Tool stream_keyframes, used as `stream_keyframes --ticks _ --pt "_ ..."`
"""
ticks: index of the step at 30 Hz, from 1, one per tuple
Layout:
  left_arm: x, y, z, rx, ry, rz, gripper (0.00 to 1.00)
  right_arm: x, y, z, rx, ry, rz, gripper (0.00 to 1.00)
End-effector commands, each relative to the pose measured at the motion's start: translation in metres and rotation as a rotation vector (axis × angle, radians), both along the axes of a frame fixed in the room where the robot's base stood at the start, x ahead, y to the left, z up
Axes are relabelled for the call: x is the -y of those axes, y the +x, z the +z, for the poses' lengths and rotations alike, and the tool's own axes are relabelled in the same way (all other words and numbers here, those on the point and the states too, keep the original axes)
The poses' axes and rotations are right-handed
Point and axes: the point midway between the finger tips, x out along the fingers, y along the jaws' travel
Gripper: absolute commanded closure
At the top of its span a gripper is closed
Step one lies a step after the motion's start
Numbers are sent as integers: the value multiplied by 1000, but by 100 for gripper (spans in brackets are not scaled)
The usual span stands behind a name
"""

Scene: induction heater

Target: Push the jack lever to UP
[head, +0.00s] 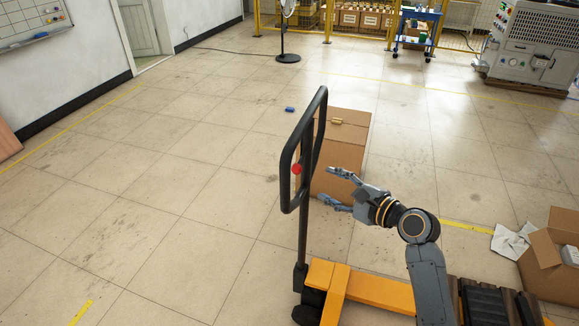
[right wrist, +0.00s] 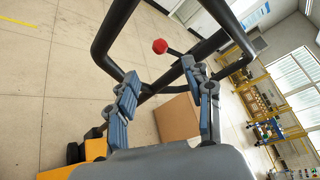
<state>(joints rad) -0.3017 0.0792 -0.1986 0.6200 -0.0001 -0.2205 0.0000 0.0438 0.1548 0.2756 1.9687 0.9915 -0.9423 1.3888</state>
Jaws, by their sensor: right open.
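The pallet jack's black loop handle (head: 285,160) stands upright in the middle of the head view, above its yellow body (head: 372,290). The jack lever has a red knob (head: 296,169) inside the loop. The knob also shows in the right wrist view (right wrist: 159,46), beyond the fingertips, on a thin dark rod. My right gripper (head: 333,187) is open and empty, to the right of the handle, with its fingers pointing at it. In the right wrist view its two fingers (right wrist: 162,88) are spread, with the knob apart from them. My left gripper is not in view.
A closed cardboard box (head: 345,135) stands behind the handle. An open box (head: 555,255) and a white cloth (head: 512,241) are at the right. A fan (head: 288,30), a blue cart (head: 417,30) and a grey machine (head: 532,45) stand far back. The floor left of the jack is clear.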

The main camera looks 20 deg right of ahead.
Motion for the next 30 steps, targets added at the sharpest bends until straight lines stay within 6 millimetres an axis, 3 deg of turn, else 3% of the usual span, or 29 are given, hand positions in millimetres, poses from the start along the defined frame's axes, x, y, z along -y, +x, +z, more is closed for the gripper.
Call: stream_keyframes --ticks 7,18,30 --pt "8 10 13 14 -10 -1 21 -19 39 -7 -1 2 1 48" --pt "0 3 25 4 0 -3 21 -48 101 -25 -1 -3 -2 48" --pt "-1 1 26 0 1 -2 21 -57 117 -30 -1 -5 -1 48"
